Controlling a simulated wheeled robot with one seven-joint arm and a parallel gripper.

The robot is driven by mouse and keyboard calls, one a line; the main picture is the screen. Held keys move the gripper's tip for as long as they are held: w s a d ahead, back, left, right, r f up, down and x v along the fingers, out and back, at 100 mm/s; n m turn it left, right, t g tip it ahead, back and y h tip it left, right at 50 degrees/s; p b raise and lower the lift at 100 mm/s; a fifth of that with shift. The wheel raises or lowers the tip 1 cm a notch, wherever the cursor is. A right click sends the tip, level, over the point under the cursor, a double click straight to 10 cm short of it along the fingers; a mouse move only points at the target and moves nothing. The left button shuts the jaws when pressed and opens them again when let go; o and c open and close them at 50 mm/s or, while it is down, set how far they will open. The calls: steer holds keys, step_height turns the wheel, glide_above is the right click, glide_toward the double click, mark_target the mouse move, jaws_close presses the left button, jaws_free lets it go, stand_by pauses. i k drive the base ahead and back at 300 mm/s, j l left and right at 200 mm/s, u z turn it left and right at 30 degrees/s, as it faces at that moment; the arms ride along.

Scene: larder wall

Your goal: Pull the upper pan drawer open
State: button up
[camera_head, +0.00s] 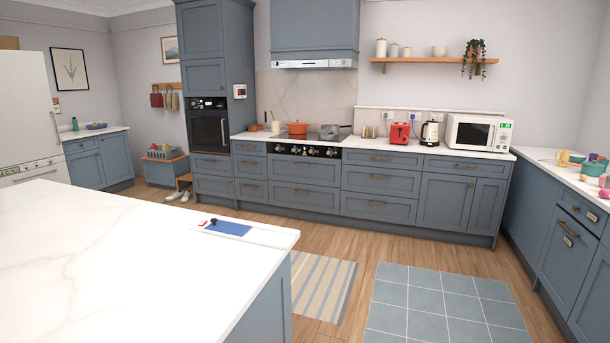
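Under the hob, a wide upper drawer (285,171) with a brass handle sits below the black control panel (290,150). It looks shut, flush with the blue-grey fronts around it. A similar lower drawer (285,198) is below it, also shut. To the right is another stack of wide drawers, with a top drawer (350,157), a middle drawer (350,178) and a bottom drawer (350,205), all shut. No labels show which one is the pan drawer. My gripper is not in view.
A white marble island (100,250) fills the near left, with a blue mat (228,228) near its corner. Wooden floor, a striped rug (322,285) and a blue tiled patch (440,300) lie before the drawers. A right-hand counter (565,185) bounds the room.

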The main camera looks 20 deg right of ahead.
mark_target(322, 170)
steer(key=i+z, duration=0.2)
steer(key=z, duration=0.2)
steer(key=i, duration=5.95)
steer(key=i+l+u, duration=0.15)
steer(key=i, duration=0.35)
steer(key=i+l+u, duration=0.15)
steer(key=i, duration=0.3)
steer(key=i+l+u, duration=0.15)
steer(key=i, duration=0.3)
